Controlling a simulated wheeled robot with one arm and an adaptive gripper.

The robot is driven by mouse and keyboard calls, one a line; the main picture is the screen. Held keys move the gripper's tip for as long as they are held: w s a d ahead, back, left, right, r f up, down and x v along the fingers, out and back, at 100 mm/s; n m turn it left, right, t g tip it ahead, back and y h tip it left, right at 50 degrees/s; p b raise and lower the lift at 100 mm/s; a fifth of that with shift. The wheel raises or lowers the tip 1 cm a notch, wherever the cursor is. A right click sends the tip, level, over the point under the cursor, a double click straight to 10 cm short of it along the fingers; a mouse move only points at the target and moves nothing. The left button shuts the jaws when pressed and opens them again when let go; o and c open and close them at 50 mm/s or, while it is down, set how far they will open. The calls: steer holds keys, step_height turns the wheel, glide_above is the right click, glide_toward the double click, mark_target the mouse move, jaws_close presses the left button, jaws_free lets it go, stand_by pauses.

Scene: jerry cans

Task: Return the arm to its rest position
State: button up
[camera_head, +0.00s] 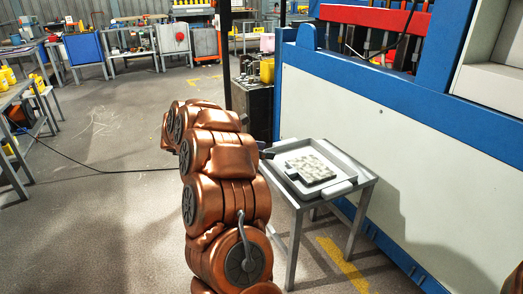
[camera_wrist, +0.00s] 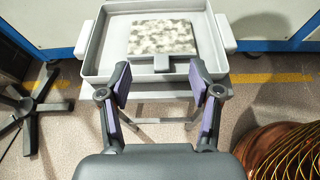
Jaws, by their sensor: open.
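My gripper (camera_wrist: 159,84) is open and empty in the wrist view, with its purple-padded fingers spread apart. It is in front of the near edge of a grey tray (camera_wrist: 91,48). In the head view my copper-coloured arm reaches forward, and the gripper is mostly hidden behind it, near the left side of the tray (camera_head: 343,160).
The tray stands on a small metal table (camera_head: 294,235) beside a large blue and white machine (camera_head: 370,115). A workbench with yellow cans (camera_head: 8,76) is at the left. A dark cable (camera_head: 110,171) crosses the floor. The floor at left is mostly open. A black star-shaped base (camera_wrist: 33,105) stands left of the table.

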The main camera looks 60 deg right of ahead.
stand_by(0.3)
steer(key=w+a+r+n+t+h+p, duration=0.1)
steer(key=w+a+r+n+t+p, duration=0.3)
steer(key=w+r+n+t, duration=0.4)
steer(key=w+a+r+n+t+h+p, duration=0.1)
steer(key=w+a+r+n+t+p, duration=0.4)
steer(key=w+r, duration=0.65)
steer(key=w+a+r+n+t+y+p, duration=0.45)
steer(key=w+a+r+n, duration=0.25)
steer(key=a+n, duration=0.35)
steer(key=s+a+r+n+t+y+p, duration=0.1)
steer(key=a+r+n+y+p, duration=0.25)
steer(key=a+n, duration=0.45)
steer(key=a+r+n+t+y+p, duration=0.1)
steer(key=a+r+n+y+p, duration=0.2)
steer(key=a, duration=0.9)
steer(key=s+a+f+n+g+y+p, duration=0.1)
steer(key=s+a+n+g+y+p, duration=0.45)
steer(key=s+a+n, duration=0.8)
steer(key=s+d+n+g+h+p, duration=0.1)
steer(key=s+n+g+p, duration=0.3)
steer(key=s, duration=1.2)
steer(key=s+d+n+g+h+p, duration=0.2)
steer(key=s+n+g+p, duration=0.3)
steer(key=s, duration=1.1)
steer(key=n, duration=0.3)
steer(key=shift+s+d+f, duration=0.3)
steer(key=shift+d+f, duration=0.05)
steer(key=shift+f, duration=0.05)
